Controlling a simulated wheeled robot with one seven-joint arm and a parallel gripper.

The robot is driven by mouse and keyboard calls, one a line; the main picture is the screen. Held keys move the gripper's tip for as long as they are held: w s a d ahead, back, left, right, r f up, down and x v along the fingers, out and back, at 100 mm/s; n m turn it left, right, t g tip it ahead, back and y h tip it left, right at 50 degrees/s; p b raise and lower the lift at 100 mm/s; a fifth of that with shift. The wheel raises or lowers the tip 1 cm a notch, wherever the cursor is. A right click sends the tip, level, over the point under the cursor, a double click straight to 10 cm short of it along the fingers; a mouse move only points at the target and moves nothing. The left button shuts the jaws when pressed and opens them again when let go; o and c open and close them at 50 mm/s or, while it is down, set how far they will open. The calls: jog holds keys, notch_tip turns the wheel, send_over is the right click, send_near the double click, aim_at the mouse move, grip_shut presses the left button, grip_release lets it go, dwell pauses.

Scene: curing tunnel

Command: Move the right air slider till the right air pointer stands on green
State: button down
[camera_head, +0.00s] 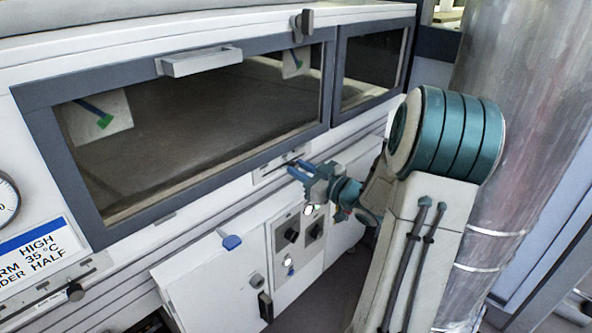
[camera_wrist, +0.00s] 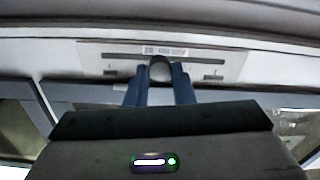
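The right air slider's plate (camera_head: 268,176) is on the front below the large window; its slot and dark round knob (camera_wrist: 160,70) show in the wrist view. The knob is near the middle of the slot. My gripper (camera_head: 303,170) is at this plate, and in the wrist view its two blue fingers (camera_wrist: 160,82) are closed in on the knob from both sides. A white card (camera_head: 295,64) with a small blue pointer shows behind the glass at the upper right; which colour it stands on is too small to tell.
Another white card (camera_head: 97,118) with a green-ended pointer is behind the glass at left. Another slider with a dark knob (camera_head: 75,292) is at lower left. A switch panel (camera_head: 299,245) and a white door (camera_head: 210,282) are below my gripper. A large metal duct (camera_head: 525,130) stands right.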

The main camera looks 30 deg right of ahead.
jog(key=shift+s+a, duration=0.15)
jog(key=shift+a, duration=0.2)
jog(key=c, duration=1.5)
grip_release()
jog(key=shift+o, duration=1.3)
jog(key=shift+a, duration=0.2)
jog(key=v, duration=1.3)
jog(key=shift+s+p, duration=0.25)
jog(key=shift+p, duration=0.1)
jog(key=shift+d, duration=0.1)
